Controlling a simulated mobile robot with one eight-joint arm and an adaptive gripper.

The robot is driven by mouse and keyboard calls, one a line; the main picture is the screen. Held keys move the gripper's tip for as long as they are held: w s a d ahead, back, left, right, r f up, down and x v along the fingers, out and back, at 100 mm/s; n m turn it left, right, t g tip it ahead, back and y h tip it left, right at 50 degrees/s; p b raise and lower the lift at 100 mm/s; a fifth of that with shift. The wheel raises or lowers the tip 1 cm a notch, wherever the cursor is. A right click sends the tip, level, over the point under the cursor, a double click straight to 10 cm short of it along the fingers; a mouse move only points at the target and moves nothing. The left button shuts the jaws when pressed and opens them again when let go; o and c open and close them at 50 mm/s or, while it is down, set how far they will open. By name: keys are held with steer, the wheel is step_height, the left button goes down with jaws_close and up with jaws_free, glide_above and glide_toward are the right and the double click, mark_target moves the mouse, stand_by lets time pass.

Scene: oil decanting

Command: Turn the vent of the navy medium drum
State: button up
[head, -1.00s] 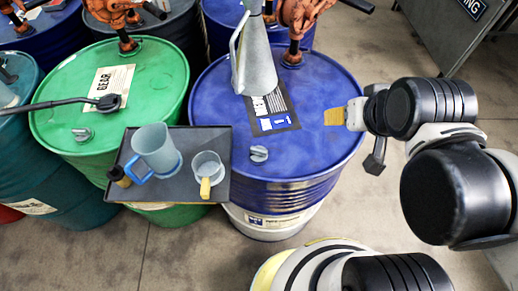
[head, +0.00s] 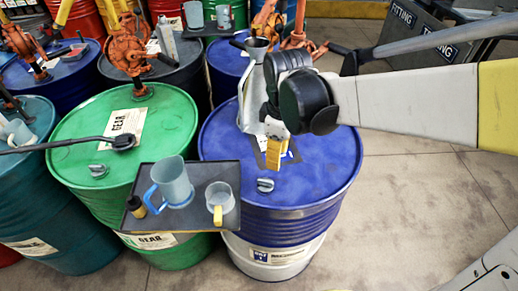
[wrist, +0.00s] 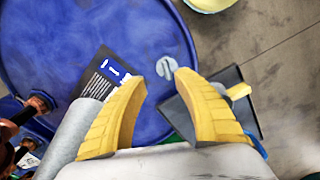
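The navy drum (head: 220,158) stands upright in the middle of the head view, and its blue lid (wrist: 110,25) fills much of the wrist view. Its vent, a small grey knob with a raised bar (head: 265,185), sits near the lid's front edge; it also shows in the wrist view (wrist: 166,67). My gripper (head: 273,166) is above the lid, behind the vent in the head view. In the wrist view its two yellow fingers (wrist: 162,78) are apart and empty, with the vent just beyond the tips, between them.
A metal pouring can (head: 250,98) stands on the drum lid behind my gripper. A dark tray (head: 150,222) with a blue-handled jug (head: 172,182) and a yellow-handled cup (head: 221,202) is beside the drum at left. A green drum (head: 160,112) with its own grey vent is further left.

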mark_target(271, 181)
steer(key=shift+n+g, duration=0.3)
steer(key=shift+n, duration=0.3)
steer(key=f+b, duration=0.1)
steer(key=f, duration=0.3)
steer(key=a+f+b, duration=0.1)
steer(key=f+b, duration=0.1)
steer(key=f, duration=0.2)
steer(key=f+b, duration=0.1)
steer(key=f, duration=0.3)
steer(key=shift+a, duration=0.15)
jaws_close()
